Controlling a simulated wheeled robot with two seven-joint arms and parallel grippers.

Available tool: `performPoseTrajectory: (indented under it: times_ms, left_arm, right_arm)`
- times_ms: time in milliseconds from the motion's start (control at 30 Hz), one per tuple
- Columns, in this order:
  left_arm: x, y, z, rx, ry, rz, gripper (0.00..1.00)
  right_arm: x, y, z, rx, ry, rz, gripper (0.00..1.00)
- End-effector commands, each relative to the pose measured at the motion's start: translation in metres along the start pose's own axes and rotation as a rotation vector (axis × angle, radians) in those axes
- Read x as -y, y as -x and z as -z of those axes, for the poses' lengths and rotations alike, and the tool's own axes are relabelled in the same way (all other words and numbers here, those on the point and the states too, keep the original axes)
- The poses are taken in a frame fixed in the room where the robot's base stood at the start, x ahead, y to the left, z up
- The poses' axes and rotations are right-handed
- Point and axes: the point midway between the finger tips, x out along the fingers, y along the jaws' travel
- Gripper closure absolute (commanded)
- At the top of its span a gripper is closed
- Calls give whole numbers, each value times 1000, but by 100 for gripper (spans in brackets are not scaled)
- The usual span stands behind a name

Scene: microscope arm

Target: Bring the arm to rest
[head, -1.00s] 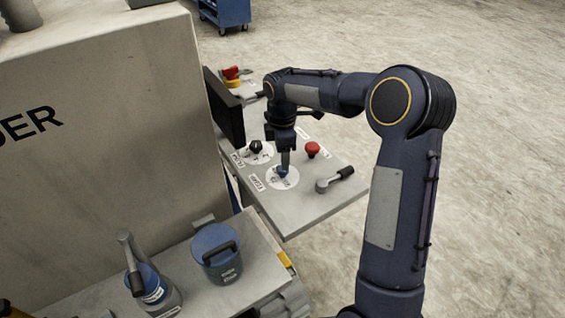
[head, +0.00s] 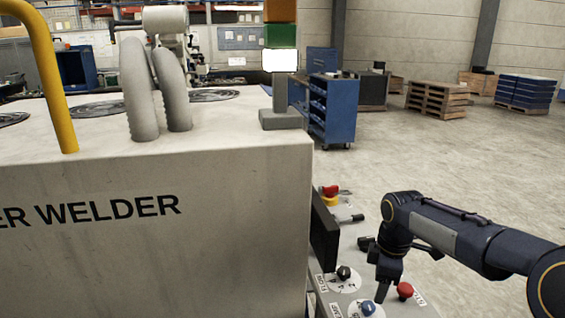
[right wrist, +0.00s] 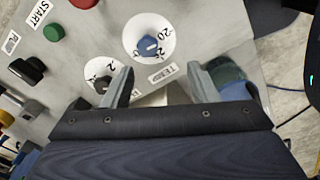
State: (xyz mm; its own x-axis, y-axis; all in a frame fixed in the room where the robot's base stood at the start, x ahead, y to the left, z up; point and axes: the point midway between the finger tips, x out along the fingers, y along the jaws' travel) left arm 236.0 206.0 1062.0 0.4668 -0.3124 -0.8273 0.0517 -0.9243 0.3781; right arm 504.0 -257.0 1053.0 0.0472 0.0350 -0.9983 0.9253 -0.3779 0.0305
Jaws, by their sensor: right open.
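My right gripper (head: 383,296) is over the control panel at the right side of the welder, fingers pointing down. In the right wrist view its two fingers (right wrist: 161,84) are spread with nothing between them. A blue knob (right wrist: 149,46) on a white dial marked TEMP lies beyond the fingertips, apart from them. It also shows in the head view (head: 368,308), just left of the gripper. A black knob (head: 344,272) on another white dial sits farther back on the panel. A red button (head: 404,290) is right of the gripper. My left gripper is not in view.
The grey welder cabinet (head: 150,240) fills the left, and a dark screen (head: 323,235) stands along the panel's edge. A red emergency stop on yellow (head: 330,192) is at the panel's far end. A green button (right wrist: 53,33) is near the START label.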

Motion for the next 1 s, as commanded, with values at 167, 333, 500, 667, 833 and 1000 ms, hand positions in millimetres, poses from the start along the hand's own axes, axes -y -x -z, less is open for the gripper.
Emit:
performPoseTrajectory:
  times_ms: [167, 333, 500, 667, 833, 1000]
  left_arm:
    - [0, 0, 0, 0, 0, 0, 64]
    - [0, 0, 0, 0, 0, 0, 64]
    - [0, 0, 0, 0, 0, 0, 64]
    - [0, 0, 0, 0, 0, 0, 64]
    - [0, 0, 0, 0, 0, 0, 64]
    - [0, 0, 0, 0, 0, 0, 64]
  right_arm:
    - [59, 38, -24, -103, -279, -50, 46]
    - [121, 54, -41, -222, -565, -67, 46]
    - [183, 52, -53, -355, -854, -54, 46]
    - [232, 39, -56, -474, -1093, -17, 46]
    - [260, 25, -54, -555, -1251, 24, 46]
    - [268, 20, -53, -580, -1300, 39, 46]
